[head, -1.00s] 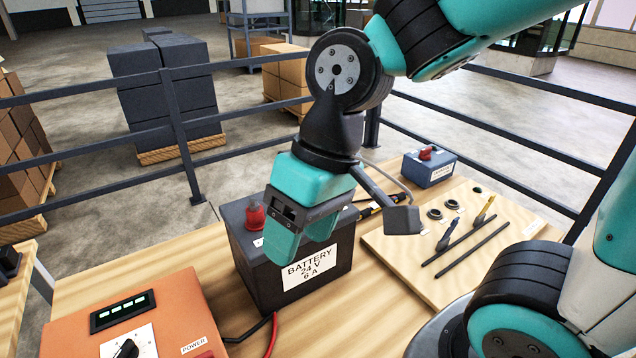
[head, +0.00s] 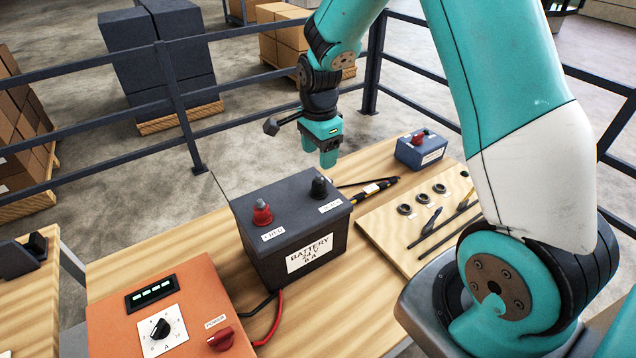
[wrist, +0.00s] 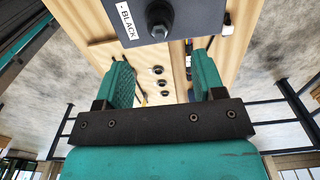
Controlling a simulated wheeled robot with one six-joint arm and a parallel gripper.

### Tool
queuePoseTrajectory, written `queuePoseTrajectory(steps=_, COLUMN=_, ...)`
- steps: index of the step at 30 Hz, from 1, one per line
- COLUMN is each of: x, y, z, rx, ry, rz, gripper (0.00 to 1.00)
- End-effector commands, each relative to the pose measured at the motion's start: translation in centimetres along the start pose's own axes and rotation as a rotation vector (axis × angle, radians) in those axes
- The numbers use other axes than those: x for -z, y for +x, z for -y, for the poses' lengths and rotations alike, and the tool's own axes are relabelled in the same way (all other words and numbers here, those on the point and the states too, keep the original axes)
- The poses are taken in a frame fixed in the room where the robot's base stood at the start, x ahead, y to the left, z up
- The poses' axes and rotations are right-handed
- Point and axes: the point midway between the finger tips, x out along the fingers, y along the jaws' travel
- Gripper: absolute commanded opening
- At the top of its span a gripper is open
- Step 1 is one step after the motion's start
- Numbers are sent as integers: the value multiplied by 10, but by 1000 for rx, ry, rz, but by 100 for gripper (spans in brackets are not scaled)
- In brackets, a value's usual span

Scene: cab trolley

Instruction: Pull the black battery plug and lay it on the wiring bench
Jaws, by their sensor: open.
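The black battery plug (head: 318,187) stands upright on the right of the dark battery (head: 255,240) top. In the wrist view the plug (wrist: 160,14) is at the top edge, by the label BLACK. My gripper (head: 328,161) hangs above and behind the battery, pointing down. Its fingers in the wrist view (wrist: 162,62) are apart, with nothing between them, and the plug lies beyond their tips. A red plug (head: 262,211) sits on the battery's left. The battery stands on a wooden bench (head: 200,225); I cannot tell which surface is the wiring bench.
An orange power box (head: 195,290) stands at the front left. A board (head: 378,232) with rings and thin tools lies right of the battery. A small blue box (head: 420,152) with a red plug is behind it. A separate wooden surface (head: 25,320) is at far left. Railings run behind.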

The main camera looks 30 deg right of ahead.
Motion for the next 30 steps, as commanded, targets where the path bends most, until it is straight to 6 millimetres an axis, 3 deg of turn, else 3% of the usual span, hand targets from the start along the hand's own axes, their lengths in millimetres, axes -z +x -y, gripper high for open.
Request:
queuePoseTrajectory(steps=8, x=0, y=15, z=0, rx=0, ry=-2, rz=1, gripper=63)
queuePoseTrajectory(steps=24, x=0, y=85, z=-1, rx=-1, ry=-2, rz=1, gripper=63)
queuePoseTrajectory(steps=30, x=0, y=90, z=0, rx=-1, ry=-2, rz=1, gripper=63)
